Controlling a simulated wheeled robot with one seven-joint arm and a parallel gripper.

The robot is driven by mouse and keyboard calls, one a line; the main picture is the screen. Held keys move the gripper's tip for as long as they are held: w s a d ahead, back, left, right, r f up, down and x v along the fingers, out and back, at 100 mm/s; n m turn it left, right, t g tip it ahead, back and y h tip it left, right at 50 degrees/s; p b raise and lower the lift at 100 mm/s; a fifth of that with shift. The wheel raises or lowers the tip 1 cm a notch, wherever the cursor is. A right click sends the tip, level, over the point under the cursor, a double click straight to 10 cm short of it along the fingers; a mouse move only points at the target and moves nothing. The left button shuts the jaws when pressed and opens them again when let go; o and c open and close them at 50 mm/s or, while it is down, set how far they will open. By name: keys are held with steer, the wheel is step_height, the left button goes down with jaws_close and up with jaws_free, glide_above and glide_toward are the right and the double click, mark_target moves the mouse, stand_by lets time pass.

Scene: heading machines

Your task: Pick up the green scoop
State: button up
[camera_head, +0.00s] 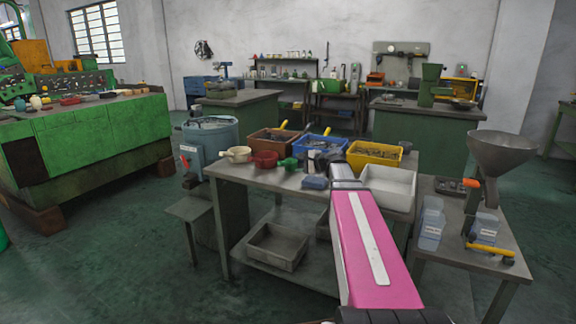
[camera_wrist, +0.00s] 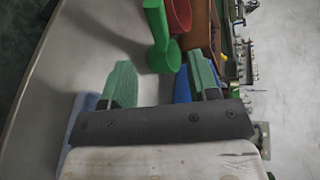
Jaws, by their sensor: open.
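The green scoop (camera_head: 288,163) lies on the metal table (camera_head: 230,172), at the right end of a row with a red scoop (camera_head: 265,159) and a cream scoop (camera_head: 236,154). In the wrist view the green scoop (camera_wrist: 157,38) is just ahead of my gripper (camera_wrist: 162,78), its round cup nearest and its handle pointing away. The cup is in line with the gap between my two green-padded fingers. My gripper is open with nothing between the fingers. In the head view my gripper (camera_head: 322,162) is small beside the scoop, to its right.
Behind the scoops stand a brown bin (camera_head: 272,142) and a blue bin (camera_head: 318,141). A yellow bin (camera_head: 374,155) and a white bin (camera_head: 388,187) stand to the right. A blue cloth-like item (camera_head: 314,183) lies near the table's front edge. The table left of it is bare.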

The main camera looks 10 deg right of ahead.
mark_target(285, 164)
steer(key=shift+w+a, duration=0.15)
steer(key=shift+w, duration=0.2)
steer(key=x, duration=0.4)
steer(key=shift+w+a, duration=0.1)
steer(key=shift+w, duration=0.1)
steer(key=shift+f+x, duration=0.15)
steer(key=shift+x, duration=1.3)
steer(key=shift+f+x, duration=0.15)
steer(key=shift+x, duration=1.25)
steer(key=shift+s, duration=0.2)
jaws_close()
